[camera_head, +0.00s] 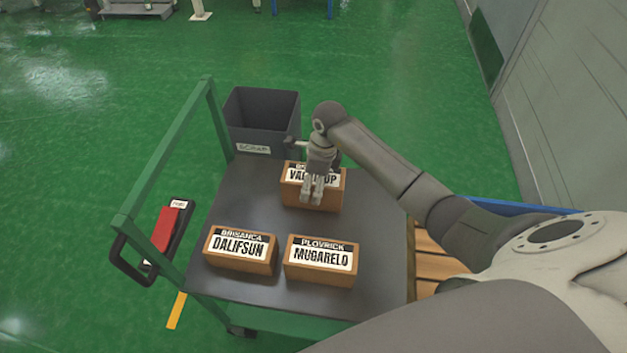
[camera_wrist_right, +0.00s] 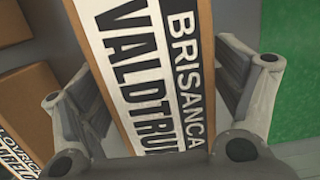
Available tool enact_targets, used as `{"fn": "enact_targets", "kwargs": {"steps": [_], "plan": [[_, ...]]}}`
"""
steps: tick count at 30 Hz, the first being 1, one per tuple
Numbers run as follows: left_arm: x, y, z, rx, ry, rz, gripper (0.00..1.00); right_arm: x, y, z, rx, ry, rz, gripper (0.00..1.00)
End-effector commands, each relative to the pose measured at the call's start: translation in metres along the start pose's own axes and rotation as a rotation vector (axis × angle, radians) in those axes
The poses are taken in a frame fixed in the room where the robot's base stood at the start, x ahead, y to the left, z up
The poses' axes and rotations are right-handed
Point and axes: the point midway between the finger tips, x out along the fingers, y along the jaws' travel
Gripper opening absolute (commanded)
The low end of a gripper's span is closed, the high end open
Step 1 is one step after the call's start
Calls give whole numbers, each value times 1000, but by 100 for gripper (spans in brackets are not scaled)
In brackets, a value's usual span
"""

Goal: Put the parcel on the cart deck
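The parcel (camera_head: 298,193) is a brown box labelled VALDTRUP under a BRISANCA strip. In the head view it is at the far middle of the dark cart deck (camera_head: 235,203), behind two other boxes. My right gripper (camera_head: 313,190) is over it from above, fingers down, hiding part of the label. I cannot tell whether the parcel rests fully on the deck. My left gripper is not in view.
Boxes DALIFSUN (camera_head: 240,250) and MUGARELO (camera_head: 320,261) stand at the near side of the deck. A dark grey bin (camera_head: 262,118) stands at its far end. The cart's green handle frame (camera_head: 165,160) rises at left. A wooden-slatted pallet (camera_head: 432,262) lies at right. Some deck is bare.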

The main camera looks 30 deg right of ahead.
Motion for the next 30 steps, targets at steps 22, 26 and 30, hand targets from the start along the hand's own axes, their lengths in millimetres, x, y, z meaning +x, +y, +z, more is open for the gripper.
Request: {"fn": "enact_targets", "kwargs": {"steps": [22, 26, 30], "plan": [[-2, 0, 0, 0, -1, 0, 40, -82, -2, 1, -2, -2, -5, 87], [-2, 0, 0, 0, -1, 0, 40, -104, -1, 1, -2, -1, -2, 87], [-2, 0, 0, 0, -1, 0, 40, -118, 0, 1, 0, -1, -1, 87]]}}
